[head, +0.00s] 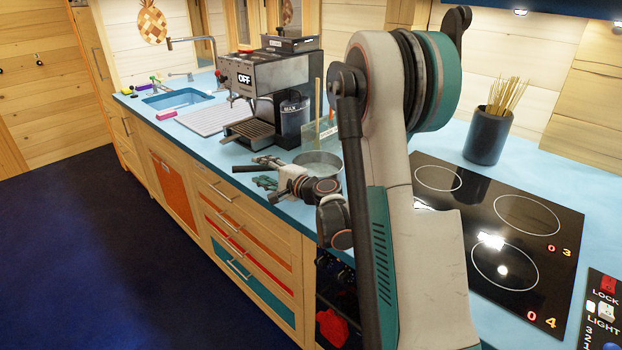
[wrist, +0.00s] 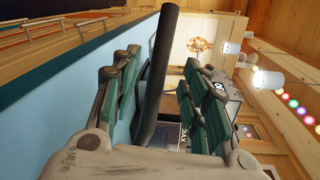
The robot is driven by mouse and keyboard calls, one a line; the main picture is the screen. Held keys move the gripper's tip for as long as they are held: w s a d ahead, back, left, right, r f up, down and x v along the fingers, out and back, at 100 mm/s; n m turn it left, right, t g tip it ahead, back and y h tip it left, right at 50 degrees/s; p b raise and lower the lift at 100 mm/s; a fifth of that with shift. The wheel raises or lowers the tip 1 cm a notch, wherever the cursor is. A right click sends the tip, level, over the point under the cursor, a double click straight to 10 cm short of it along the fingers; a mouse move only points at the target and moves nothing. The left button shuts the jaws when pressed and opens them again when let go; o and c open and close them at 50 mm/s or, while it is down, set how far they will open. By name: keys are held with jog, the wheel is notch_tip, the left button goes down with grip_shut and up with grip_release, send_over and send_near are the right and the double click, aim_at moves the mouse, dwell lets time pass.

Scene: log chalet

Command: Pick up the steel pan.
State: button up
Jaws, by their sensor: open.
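The steel pan (head: 319,160) sits on the blue counter, right of the coffee machine, partly hidden by my arm. Its black handle (head: 246,168) points left toward the counter's front edge. My gripper (head: 265,172) is open at the handle, one finger to either side of it in the head view. In the wrist view the dark handle (wrist: 160,70) stands between the green finger pads of my gripper (wrist: 162,85), with gaps on both sides. The pan's bowl does not show in the wrist view.
The coffee machine (head: 265,85) stands behind the gripper, with a white drying mat (head: 208,117) and sink (head: 178,101) farther left. A black cooktop (head: 510,235) and a dark utensil pot (head: 487,138) are to the right. Drawers (head: 245,235) lie below.

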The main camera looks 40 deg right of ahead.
aim_at(260, 170)
jog(key=b+x, duration=0.1)
jog(key=x, duration=0.2)
jog(key=shift+w+f, duration=0.2)
grip_shut()
